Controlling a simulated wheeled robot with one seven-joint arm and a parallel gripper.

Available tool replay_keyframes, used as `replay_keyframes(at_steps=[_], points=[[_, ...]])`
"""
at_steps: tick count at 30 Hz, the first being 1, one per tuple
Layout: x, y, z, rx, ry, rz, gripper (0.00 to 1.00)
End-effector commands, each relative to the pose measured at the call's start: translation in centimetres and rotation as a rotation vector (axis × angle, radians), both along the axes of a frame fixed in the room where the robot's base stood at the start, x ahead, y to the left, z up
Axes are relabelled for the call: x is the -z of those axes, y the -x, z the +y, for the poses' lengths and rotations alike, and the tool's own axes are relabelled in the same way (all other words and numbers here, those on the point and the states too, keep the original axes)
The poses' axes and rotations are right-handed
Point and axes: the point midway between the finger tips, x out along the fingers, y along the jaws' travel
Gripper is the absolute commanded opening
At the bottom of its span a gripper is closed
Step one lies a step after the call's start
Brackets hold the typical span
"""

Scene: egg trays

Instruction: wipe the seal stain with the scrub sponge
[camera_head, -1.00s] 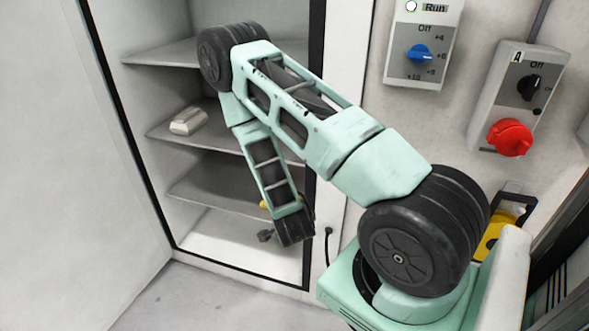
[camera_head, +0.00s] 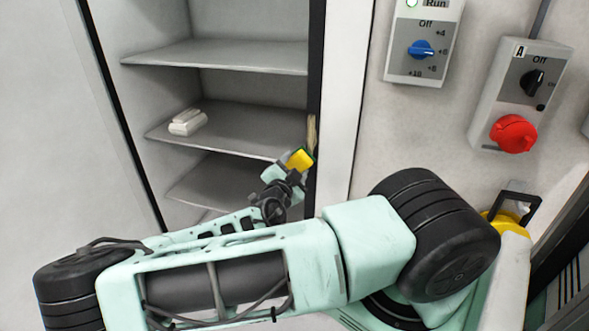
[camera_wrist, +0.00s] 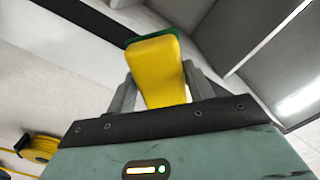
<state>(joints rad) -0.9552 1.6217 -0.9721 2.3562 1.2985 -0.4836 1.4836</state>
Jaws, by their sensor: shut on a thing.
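My gripper (camera_head: 287,178) is shut on the scrub sponge (camera_head: 300,158), which is yellow with a green face. The sponge also shows between the two fingers in the wrist view (camera_wrist: 158,72), its green layer at the far end. A tan stain (camera_head: 311,131) marks the dark seal (camera_head: 315,70) along the right edge of the open cabinet. In the head view the sponge is just below the stain, close to the seal. I cannot tell whether it touches the seal. The stain does not show clearly in the wrist view.
The open cabinet has several grey shelves (camera_head: 215,55), with a whitish block (camera_head: 187,122) on one. Right of the seal are a blue-knob panel (camera_head: 422,48) and a red-knob box (camera_head: 513,133). A yellow item with a black handle (camera_head: 508,217) is at the right.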

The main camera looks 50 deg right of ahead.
Motion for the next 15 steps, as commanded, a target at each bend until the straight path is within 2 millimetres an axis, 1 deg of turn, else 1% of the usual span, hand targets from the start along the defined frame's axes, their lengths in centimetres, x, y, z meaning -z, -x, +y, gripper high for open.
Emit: replay_keyframes(at_steps=[5,15], points=[[-0.6,-0.4,-0.9,-0.004,0.009,0.000,0.34],[-0.6,-1.7,-4.1,-0.005,0.009,0.003,0.34]])
